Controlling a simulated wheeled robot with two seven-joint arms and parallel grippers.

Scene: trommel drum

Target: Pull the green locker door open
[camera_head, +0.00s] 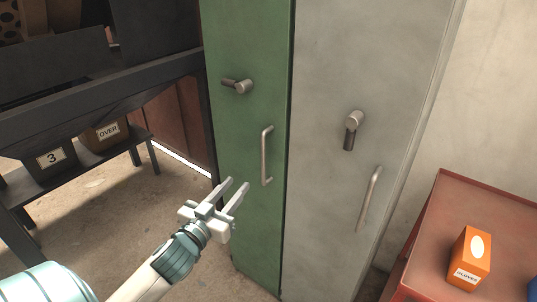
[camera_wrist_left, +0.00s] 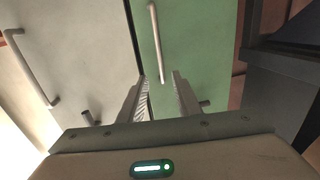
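The green locker door (camera_head: 248,130) is shut and stands left of a grey locker door. Its metal bar handle (camera_head: 266,155) is vertical, and a turn-knob latch (camera_head: 238,86) sits above it, its lever pointing left. My left gripper (camera_head: 238,188) is open and empty, in front of the green door, below and left of the bar handle. In the left wrist view the open fingers (camera_wrist_left: 160,84) point at the green door (camera_wrist_left: 192,40), with the bar handle (camera_wrist_left: 157,42) ahead of and between the fingertips, apart from them. My right gripper is not in view.
The grey locker (camera_head: 335,200) has its own latch (camera_head: 352,128) and bar handle (camera_head: 369,199). A red table (camera_head: 470,215) with an orange gloves box (camera_head: 470,258) stands at the right. Bins marked 3 (camera_head: 50,160) and OVER (camera_head: 105,134) sit on a dark bench at the left.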

